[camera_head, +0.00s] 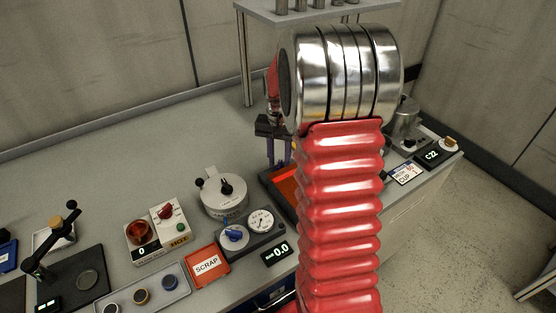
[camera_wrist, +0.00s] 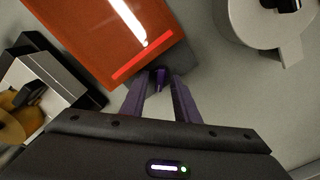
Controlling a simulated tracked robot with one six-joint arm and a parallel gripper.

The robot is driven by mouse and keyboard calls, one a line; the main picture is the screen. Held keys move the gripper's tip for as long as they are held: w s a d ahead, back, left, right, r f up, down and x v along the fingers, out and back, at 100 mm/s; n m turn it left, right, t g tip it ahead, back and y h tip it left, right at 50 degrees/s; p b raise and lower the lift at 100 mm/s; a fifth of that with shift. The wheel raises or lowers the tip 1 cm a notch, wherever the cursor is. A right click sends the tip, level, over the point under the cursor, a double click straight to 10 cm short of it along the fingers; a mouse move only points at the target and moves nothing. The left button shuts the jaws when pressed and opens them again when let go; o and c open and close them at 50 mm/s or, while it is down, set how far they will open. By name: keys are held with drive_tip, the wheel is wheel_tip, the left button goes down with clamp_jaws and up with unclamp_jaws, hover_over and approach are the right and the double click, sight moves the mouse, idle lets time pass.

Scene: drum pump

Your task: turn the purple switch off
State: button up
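The purple switch (camera_wrist: 160,76) shows in the wrist view as a small dark purple piece at the edge of an orange-red panelled box (camera_wrist: 95,35). My gripper (camera_wrist: 160,84) has two purple-grey fingers, spread apart with the switch between their tips. The gripper looks open, and I cannot tell whether a finger touches the switch. In the head view my gripper (camera_head: 278,158) points down over the far end of the orange-red box (camera_head: 284,180). The switch is hidden there.
In the wrist view a round metal vessel (camera_wrist: 262,22) stands at upper right, and a device with a brass knob (camera_wrist: 12,125) at left. In the head view a lidded pot (camera_head: 224,194), a gauge unit (camera_head: 262,222) and a SCRAP tray (camera_head: 207,265) crowd left. Bench behind is clear.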

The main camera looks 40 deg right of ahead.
clamp_jaws()
idle(0.3)
drive_tip(key=shift+a, duration=0.2)
drive_tip(key=shift+d, duration=0.1)
